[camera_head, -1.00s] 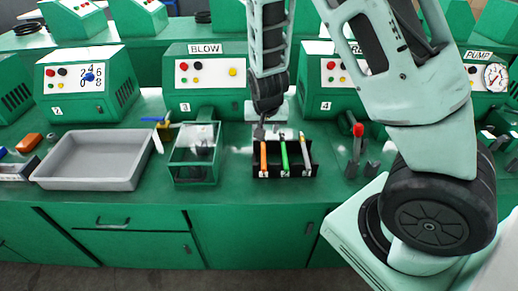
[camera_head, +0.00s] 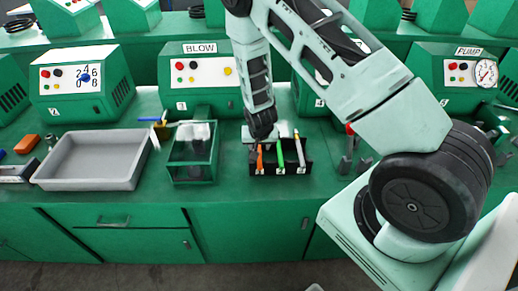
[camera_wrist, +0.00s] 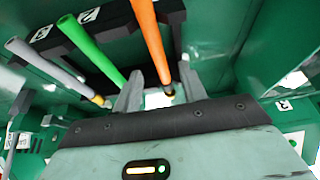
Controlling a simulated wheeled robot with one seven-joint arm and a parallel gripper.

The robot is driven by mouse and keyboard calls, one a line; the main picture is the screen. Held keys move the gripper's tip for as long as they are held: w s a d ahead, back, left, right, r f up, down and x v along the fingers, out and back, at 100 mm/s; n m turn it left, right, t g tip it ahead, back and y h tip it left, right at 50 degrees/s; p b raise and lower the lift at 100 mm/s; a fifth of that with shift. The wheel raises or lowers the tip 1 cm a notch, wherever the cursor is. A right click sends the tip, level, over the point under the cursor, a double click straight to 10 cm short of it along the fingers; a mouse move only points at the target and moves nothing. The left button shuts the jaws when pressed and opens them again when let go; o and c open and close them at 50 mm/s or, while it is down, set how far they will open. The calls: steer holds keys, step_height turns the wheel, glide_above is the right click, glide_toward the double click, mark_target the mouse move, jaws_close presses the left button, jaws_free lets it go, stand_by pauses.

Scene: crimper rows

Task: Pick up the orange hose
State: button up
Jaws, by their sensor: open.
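The orange hose (camera_head: 259,160) stands at the left end of a small black rack (camera_head: 290,172) on the green bench. In the wrist view the orange hose (camera_wrist: 150,40) runs between the two fingers of my gripper (camera_wrist: 161,70), with a gap visible beside it. My gripper is open. In the head view my gripper (camera_head: 257,144) is at the hose's upper part and partly covers it. Whether a finger touches the hose I cannot tell. The green hose (camera_wrist: 88,42) and the grey hose (camera_wrist: 45,66) stand beside it in the rack.
A green open-topped box (camera_head: 192,170) stands left of the rack, and a grey tray (camera_head: 95,180) is further left. The BLOW machine (camera_head: 199,80) is behind. A red-topped tool (camera_head: 348,145) stands to the right. The bench front is clear.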

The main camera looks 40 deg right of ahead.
steer(key=shift+p+x, duration=0.4)
steer(key=shift+x, duration=1.05)
jaws_close()
steer(key=shift+r, duration=0.1)
